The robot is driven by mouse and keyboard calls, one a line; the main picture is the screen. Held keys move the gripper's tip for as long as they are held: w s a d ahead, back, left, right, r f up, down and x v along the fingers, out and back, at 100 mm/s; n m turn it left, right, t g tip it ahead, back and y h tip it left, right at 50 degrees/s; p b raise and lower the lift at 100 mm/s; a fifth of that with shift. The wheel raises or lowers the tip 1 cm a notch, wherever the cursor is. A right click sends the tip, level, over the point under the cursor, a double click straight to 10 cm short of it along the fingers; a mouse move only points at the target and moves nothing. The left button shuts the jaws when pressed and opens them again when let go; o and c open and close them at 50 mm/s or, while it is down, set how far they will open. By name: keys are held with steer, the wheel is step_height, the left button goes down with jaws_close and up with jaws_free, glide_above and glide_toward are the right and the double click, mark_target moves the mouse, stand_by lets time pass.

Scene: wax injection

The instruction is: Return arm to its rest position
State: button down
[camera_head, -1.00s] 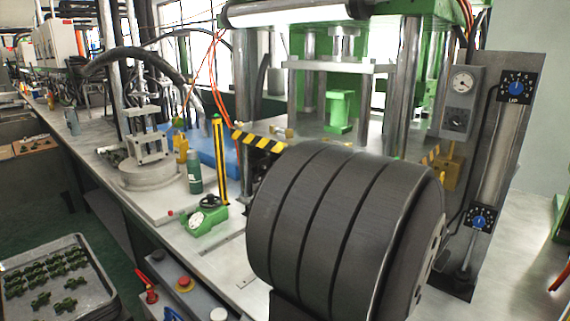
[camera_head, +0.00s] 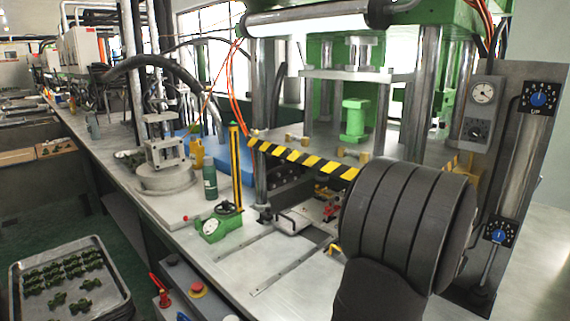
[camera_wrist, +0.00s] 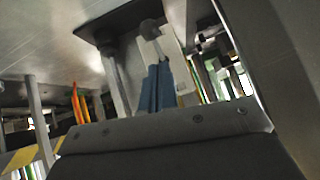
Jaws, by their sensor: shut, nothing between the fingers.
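My arm's dark ribbed link (camera_head: 408,215) fills the lower right of the head view, in front of the press. It hides part of the press bed and the bench. My gripper's fingers show in neither view. The wrist view looks up at a pale ceiling, blue and orange upright shapes, and posts. A dark surface with a grey screwed edge fills the bottom of that view; I cannot tell which part it is.
The green press (camera_head: 355,118) stands behind my arm, with a striped bar (camera_head: 305,159) across its front. A dial gauge (camera_head: 219,222) and green bottle (camera_head: 210,183) stand on the bench. A tray of dark green parts (camera_head: 118,290) is at lower left.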

steer(key=s+a+r, duration=0.5)
steer(key=s+a, duration=0.2)
steer(key=s, duration=0.2)
steer(key=w+d+r+x, duration=0.1)
steer(key=r+x, duration=0.1)
steer(key=x, duration=0.9)
steer(key=shift+w+d+r+g+y, duration=0.5)
steer(key=shift+w+d+r, duration=0.15)
steer(key=shift+w+r, duration=0.15)
steer(key=shift+w+d+r+g+y, duration=0.5)
steer(key=shift+w+d+r, duration=0.2)
steer(key=shift+r, duration=0.2)
steer(key=w+d+r+v, duration=0.1)
steer(key=d+v, duration=0.1)
steer(key=v, duration=1)
steer(key=shift+a+r, duration=0.15)
steer(key=shift+r, duration=0.4)
steer(key=shift+w, duration=0.1)
